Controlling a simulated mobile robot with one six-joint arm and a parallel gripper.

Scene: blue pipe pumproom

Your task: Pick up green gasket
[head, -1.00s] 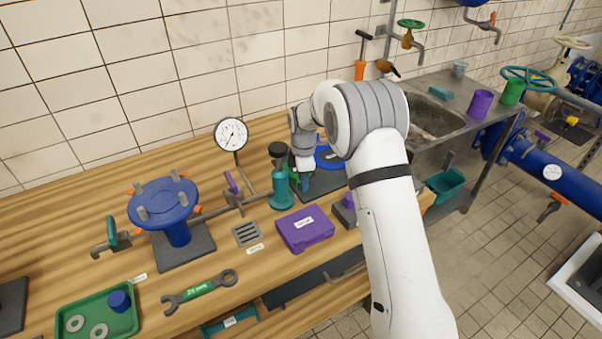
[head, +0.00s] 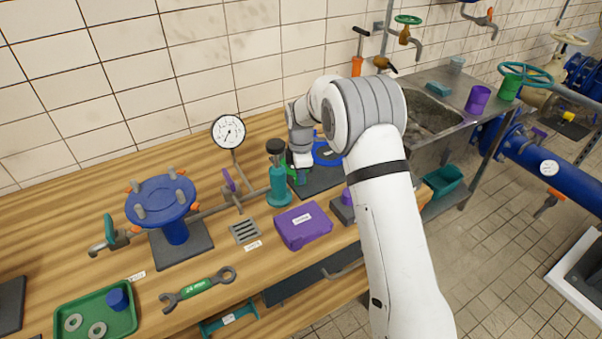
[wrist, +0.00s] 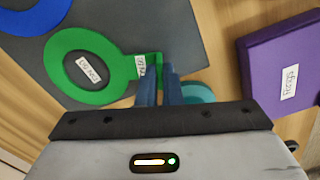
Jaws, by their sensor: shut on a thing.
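The green gasket (wrist: 110,86) is a flat ring with a white label and a side tab, lying on or just over the dark grey mat (wrist: 195,40) in the wrist view. My gripper (wrist: 160,74) has its blue fingers shut on the gasket's tab, at the ring's right side. In the head view, my gripper (head: 299,177) is down at the mat, behind the teal bottle-shaped tool. Only a sliver of green shows there; most of the gasket is hidden by my arm. I cannot tell whether the gasket is clear of the mat.
A blue ring (head: 327,153) lies beside the gasket on the mat. The teal tool (head: 279,183) stands close to my gripper's left. A purple box (head: 303,226) sits in front. A pressure gauge (head: 228,132) and blue flange stand (head: 162,202) are further left.

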